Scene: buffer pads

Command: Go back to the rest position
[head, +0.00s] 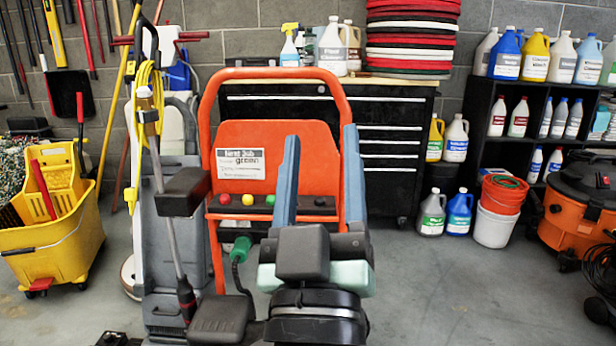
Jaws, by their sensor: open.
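My gripper (321,136) points up in the middle of the head view, its two blue fingers spread apart with nothing between them. Behind it stands an orange panel in a tubular frame (290,150). A white sign (241,164) on the panel shows the word "green". A row of small coloured knobs (247,199), including yellow and red ones, lies below the sign; my gripper hides part of the panel.
A dark drawer cabinet (395,150) stands behind the frame. A yellow mop bucket (50,240) is at left. At right are a black shelf (480,115) of bottles, buckets (493,228) and an orange vacuum (580,215). Grey floor (450,290) at front right is clear.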

